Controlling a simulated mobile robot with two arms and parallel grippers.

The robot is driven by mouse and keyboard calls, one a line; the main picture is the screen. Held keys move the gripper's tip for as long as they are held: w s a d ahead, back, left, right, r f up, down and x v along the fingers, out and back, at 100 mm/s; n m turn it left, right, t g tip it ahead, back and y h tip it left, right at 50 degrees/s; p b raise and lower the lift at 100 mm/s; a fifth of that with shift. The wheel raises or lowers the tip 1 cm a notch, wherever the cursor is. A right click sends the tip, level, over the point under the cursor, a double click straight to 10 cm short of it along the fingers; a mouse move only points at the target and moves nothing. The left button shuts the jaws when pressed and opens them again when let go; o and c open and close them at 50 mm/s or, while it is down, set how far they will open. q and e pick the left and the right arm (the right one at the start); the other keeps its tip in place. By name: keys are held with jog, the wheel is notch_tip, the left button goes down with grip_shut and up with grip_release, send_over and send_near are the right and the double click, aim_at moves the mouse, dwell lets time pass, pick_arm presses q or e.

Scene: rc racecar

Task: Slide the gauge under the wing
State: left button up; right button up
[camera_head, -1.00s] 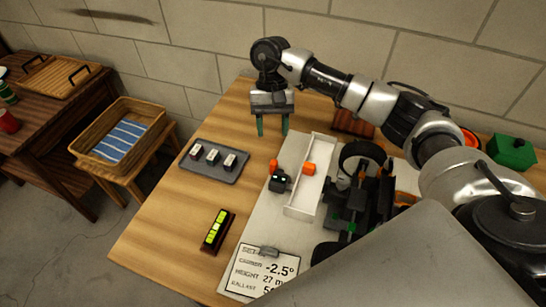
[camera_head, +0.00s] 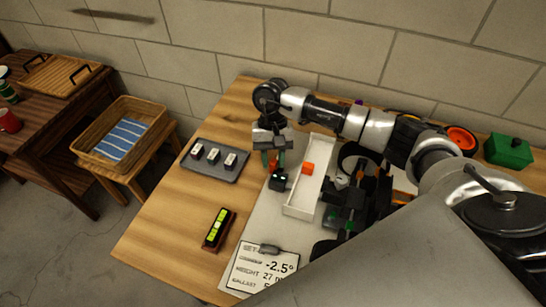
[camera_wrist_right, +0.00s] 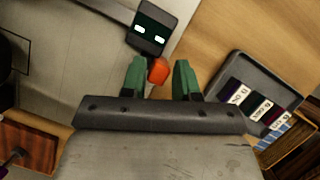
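The gauge appears to be a small dark block (camera_head: 277,183) with two light marks and an orange knob (camera_head: 272,163). It stands on the pale board just left of a long white tray-like part, probably the wing (camera_head: 300,209), beside the dark car (camera_head: 350,200). An orange block (camera_head: 307,168) is on the white part. My right gripper (camera_head: 273,157) has green fingers pointing down at the knob. In the wrist view the fingers (camera_wrist_right: 160,76) are open, with the knob (camera_wrist_right: 158,70) between their tips and a gap at the right finger. My left gripper is not in view.
A grey tray (camera_head: 228,177) with several small blocks lies left of the gauge. A yellow-green level (camera_head: 218,229) and a setup card (camera_head: 262,268) are nearer. A green box (camera_head: 509,151) is far right. Bare wood shows at the table's left.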

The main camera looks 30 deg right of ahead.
aim_at(286, 175)
grip_shut()
jog(key=shift+s+d+b, duration=0.45)
jog(key=shift+s+d, duration=0.7)
jog(key=shift+s, duration=0.1)
jog(key=shift+o, duration=0.5)
grip_release()
jog(key=o, duration=0.3)
jog(key=shift+s, duration=0.1)
jog(key=shift+r, duration=0.1)
